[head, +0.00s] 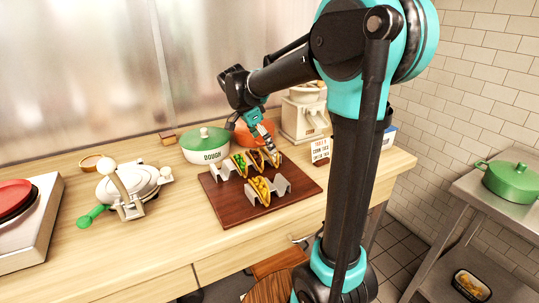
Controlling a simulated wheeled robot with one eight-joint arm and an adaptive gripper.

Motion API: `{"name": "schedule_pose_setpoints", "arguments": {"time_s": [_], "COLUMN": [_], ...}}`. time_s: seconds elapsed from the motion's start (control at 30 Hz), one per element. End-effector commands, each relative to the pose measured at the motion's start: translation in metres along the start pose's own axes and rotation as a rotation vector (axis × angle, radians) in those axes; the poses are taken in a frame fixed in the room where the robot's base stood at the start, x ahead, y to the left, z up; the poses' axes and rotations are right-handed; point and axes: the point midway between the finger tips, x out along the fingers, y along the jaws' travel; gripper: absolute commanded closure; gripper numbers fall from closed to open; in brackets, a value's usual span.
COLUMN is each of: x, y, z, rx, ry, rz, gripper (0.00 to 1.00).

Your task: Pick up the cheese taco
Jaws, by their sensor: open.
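Several tacos stand in wavy metal racks on a dark red-brown board (228,203). The front taco (261,189) sits in the front rack (281,187) and shows a yellow filling. In the back rack, a left taco (239,163) shows green and yellow filling. A middle taco (256,160) and a right taco (271,158) stand beside it. I cannot tell for sure which is the cheese taco. My gripper (270,146) is open, pointing down above or close behind the right end of the back rack. It looks empty; whether it touches a taco is unclear.
A white dough pot with a green lid (205,143) and an orange-red bowl (247,135) stand behind the board. A tortilla press (130,189) stands left. A white machine (303,118) and small sign (320,150) stand right.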

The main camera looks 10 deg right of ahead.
Motion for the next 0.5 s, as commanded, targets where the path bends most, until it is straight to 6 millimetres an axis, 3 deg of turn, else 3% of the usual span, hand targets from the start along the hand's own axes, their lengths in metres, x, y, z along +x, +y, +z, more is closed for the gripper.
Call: {"name": "schedule_pose_setpoints", "arguments": {"time_s": [0.3, 0.5], "x": [0.041, 0.046], "y": [0.002, 0.002], "z": [0.001, 0.002], "rx": [0.002, 0.000], "ry": [0.000, 0.000], "rz": [0.001, 0.000], "gripper": [0.00, 0.00]}}
